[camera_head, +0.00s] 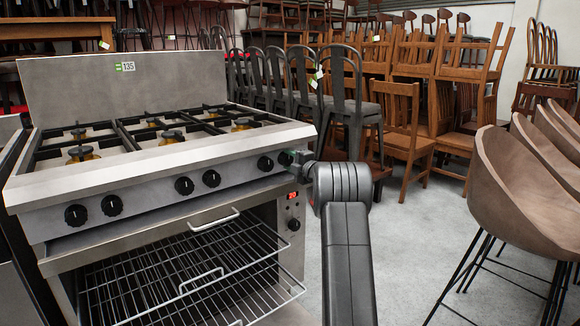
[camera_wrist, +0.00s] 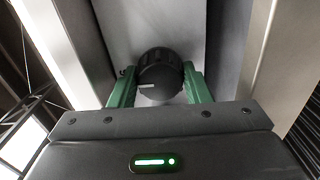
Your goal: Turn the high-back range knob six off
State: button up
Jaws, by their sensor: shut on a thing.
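The high-back range (camera_head: 160,180) stands at the left of the head view, with a row of black knobs along its front panel. The rightmost one, knob six (camera_head: 285,158), is at the panel's right end, beside my gripper (camera_head: 297,158). In the wrist view the round black knob (camera_wrist: 160,68) sits between the green fingers of my gripper (camera_wrist: 160,88), one on each side. My gripper is shut on it. A short white mark on the knob points toward the left in that view. The fingertips are partly hidden in the head view.
A lower knob (camera_head: 294,224) and a lit red display (camera_head: 292,195) are below knob six. The oven's wire rack (camera_head: 190,275) sticks out under the panel. Stacked chairs (camera_head: 405,130) stand behind, and brown stools (camera_head: 525,190) are at right. Grey floor between is clear.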

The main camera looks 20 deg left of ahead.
jog(key=shift+f+n, duration=0.1)
jog(key=shift+n, duration=0.2)
dwell(0.4)
jog(key=o, duration=1)
jog(key=p+v, duration=0.1)
jog(key=v, duration=1.3)
jog(key=shift+a+p, duration=0.1)
jog(key=shift+p, duration=0.25)
jog(key=b+x, duration=0.2)
jog(key=x, duration=1.2)
